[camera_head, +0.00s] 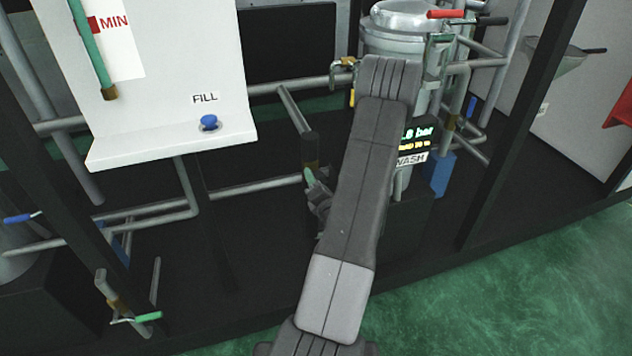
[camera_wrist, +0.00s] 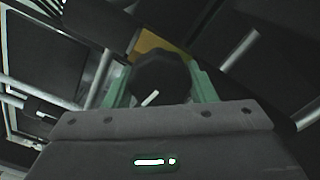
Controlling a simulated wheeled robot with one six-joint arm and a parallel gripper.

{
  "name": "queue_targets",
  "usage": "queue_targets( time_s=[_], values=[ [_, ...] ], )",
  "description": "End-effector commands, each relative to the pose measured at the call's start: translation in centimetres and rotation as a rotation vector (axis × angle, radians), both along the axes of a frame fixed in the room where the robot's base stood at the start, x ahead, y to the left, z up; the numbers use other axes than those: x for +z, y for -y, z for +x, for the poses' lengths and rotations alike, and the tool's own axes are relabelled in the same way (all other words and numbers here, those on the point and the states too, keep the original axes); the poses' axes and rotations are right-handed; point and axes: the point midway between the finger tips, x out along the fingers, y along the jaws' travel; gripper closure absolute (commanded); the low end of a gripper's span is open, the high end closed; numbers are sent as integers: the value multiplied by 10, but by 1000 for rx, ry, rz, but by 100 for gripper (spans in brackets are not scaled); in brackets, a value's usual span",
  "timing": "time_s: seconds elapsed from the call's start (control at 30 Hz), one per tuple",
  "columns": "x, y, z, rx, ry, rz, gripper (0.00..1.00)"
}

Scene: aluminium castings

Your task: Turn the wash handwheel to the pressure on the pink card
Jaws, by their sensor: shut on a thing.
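In the wrist view the dark, many-sided wash handwheel (camera_wrist: 160,78) sits between the two green fingers of my gripper (camera_wrist: 159,88), which is shut on it. A short white mark shows on its face, and a brass-coloured part is behind it. In the head view my gripper (camera_head: 314,183) is low beside a brass fitting, mostly hidden by my arm; I cannot make out the handwheel clearly there. I see no pink card.
A white panel (camera_head: 160,70) with a blue FILL button (camera_head: 209,122) and a MIN mark stands at left. A metal vessel (camera_head: 400,35) with a red-handled lever (camera_head: 446,14) is behind my arm. Pipes and dark frame posts crowd the area. Green floor (camera_head: 530,280) is clear at lower right.

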Motion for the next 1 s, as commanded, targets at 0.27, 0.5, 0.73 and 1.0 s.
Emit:
queue_targets(
  time_s=[0.27,0.5,0.73,1.0],
  values=[
    [-1,0,0,0,-2,-1,39],
    [0,0,0,-1,0,-1,27],
    [-1,3,-8,-2,-2,-1,27],
    [0,21,-59,-7,-5,3,27]
  ],
)
